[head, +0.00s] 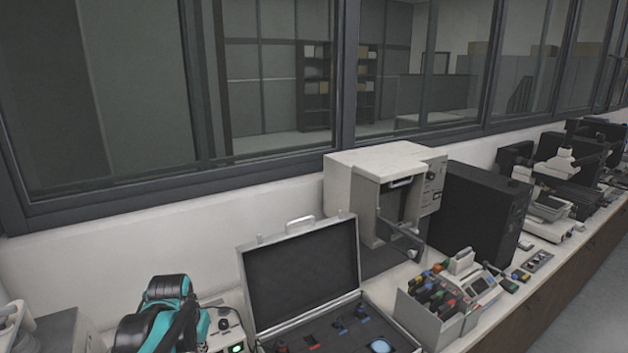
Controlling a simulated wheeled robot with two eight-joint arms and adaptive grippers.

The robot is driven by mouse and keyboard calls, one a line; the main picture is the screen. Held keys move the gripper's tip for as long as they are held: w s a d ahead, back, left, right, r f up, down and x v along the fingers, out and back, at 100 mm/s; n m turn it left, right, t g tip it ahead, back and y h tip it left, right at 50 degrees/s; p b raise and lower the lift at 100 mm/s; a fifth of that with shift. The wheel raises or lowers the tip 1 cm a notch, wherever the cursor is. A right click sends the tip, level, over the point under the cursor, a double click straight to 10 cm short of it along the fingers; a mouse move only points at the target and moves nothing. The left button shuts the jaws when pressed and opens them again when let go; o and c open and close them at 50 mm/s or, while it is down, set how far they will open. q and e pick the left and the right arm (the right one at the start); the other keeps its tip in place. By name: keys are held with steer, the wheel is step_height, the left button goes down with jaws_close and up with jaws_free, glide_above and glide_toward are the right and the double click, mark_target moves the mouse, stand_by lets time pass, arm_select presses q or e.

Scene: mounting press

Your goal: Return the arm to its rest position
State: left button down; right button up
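A black and teal rounded, jointed form (165,315) shows at the bottom left edge of the head view. It looks like part of an arm, but the frame cuts it off and I cannot tell whether it is mine. No fingertips show on it. Neither my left gripper nor my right gripper is in view. The beige press-like box (385,175) stands against the wall with its front door open.
An open silver case (300,270) with small items stands at the bottom centre. A grey bin of coloured-handled tools (435,305) is right of it. A black cabinet (480,210) and microscope-like devices (555,190) line the bench. A control box (225,330) has a green light.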

arm_select(q)
steer(key=s+d+f+t+b, duration=0.2)
steer(key=s+d+f+b, duration=0.1)
steer(key=s, duration=0.5)
steer(key=s+d+f+t+b, duration=0.1)
steer(key=s+d+f+b, duration=0.2)
steer(key=s, duration=0.6)
step_height(320, 180, down, 4)
steer(key=d, duration=0.2)
steer(key=shift+s+d+r+t+h+b, duration=0.2)
steer(key=shift+d+r+t+h+b, duration=0.1)
steer(key=shift+d+t+b, duration=0.1)
